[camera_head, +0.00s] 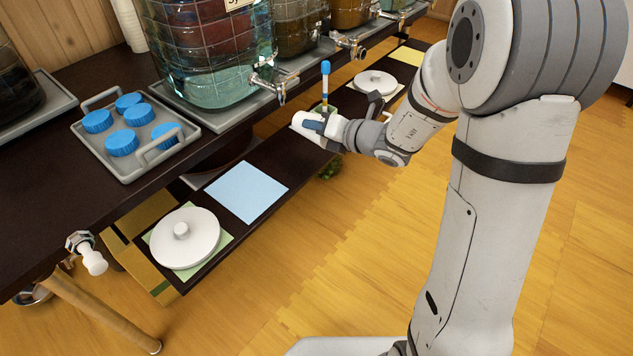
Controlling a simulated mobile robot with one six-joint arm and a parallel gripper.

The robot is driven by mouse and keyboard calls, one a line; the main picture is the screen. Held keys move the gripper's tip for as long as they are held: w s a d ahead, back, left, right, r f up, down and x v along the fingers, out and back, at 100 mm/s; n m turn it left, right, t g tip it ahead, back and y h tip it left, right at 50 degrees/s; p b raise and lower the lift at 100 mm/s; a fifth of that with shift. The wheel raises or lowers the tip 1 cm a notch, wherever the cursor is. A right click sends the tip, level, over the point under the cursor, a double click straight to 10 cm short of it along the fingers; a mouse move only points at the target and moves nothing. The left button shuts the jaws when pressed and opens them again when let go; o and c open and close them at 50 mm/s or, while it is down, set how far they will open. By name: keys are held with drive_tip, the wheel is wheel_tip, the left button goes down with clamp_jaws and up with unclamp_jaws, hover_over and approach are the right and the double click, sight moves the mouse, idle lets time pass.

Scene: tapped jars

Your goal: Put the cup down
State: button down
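A light blue square mat (246,191) lies bare on the lower shelf.
The large jar (205,50) with a metal tap (272,80) stands on the upper counter. A white lid (185,238) lies on a green mat on the lower shelf; another white lid (375,82) lies farther back. An upright blue-tipped stick (325,82) shows just behind my gripper.

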drive_tip(key=shift+a+f, duration=0.15)
drive_tip(key=shift+f, duration=0.35)
wheel_tip(320, 180, down, 10)
drive_tip(key=b, duration=0.4)
drive_tip(key=shift+r, duration=0.25)
drive_tip(key=shift+s, duration=0.1)
drive_tip(key=c, duration=2.1)
unclamp_jaws()
drive_tip(key=shift+f, duration=0.1)
drive_tip(key=shift+c, duration=0.2)
drive_tip(key=o, duration=0.5)
